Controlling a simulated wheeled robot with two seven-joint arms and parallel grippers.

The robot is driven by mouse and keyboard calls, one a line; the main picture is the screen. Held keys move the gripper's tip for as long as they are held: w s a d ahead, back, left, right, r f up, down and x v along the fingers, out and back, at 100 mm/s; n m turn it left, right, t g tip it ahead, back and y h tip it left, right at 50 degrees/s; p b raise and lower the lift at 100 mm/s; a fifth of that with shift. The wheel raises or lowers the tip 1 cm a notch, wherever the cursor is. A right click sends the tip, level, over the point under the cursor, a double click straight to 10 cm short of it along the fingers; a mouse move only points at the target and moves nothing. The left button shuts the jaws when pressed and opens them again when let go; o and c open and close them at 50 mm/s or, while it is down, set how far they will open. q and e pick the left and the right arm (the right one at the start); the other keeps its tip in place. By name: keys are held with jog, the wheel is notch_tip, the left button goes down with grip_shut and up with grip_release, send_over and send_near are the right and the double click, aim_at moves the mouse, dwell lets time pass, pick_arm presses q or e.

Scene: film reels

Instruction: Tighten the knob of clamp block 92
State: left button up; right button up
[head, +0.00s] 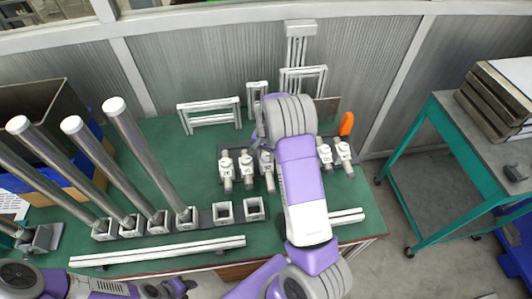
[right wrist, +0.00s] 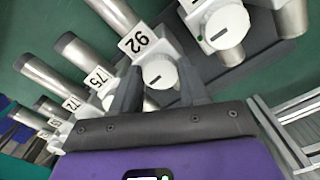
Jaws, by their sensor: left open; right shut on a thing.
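Clamp block 92 (right wrist: 137,40) shows in the right wrist view with its black number on a white label and a metal tube through it. Its round white knob (right wrist: 160,72) has a dark slot and sits between the fingers of my right gripper (right wrist: 160,88), which is shut on it. In the head view my right arm covers part of the clamp block row (head: 246,165), and I cannot tell which block there is 92. My left gripper (head: 180,288) is open and empty at the lower left, in front of the table.
Neighbouring clamp blocks, including 75 (right wrist: 98,78) and 72 (right wrist: 72,103), stand close beside 92. Tall metal tubes (head: 140,150) rise in square sockets at left. Aluminium frames (head: 210,113) stand behind the row. A long rail (head: 160,252) lies along the table's front.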

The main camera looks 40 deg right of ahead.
aim_at(266, 157)
jog(key=shift+m, duration=0.5)
jog(key=o, duration=1.1)
jog(key=shift+c, duration=0.2)
notch_tip(266, 157, up, 8)
jog(key=shift+f+p, duration=0.2)
jog(key=shift+p, duration=0.45)
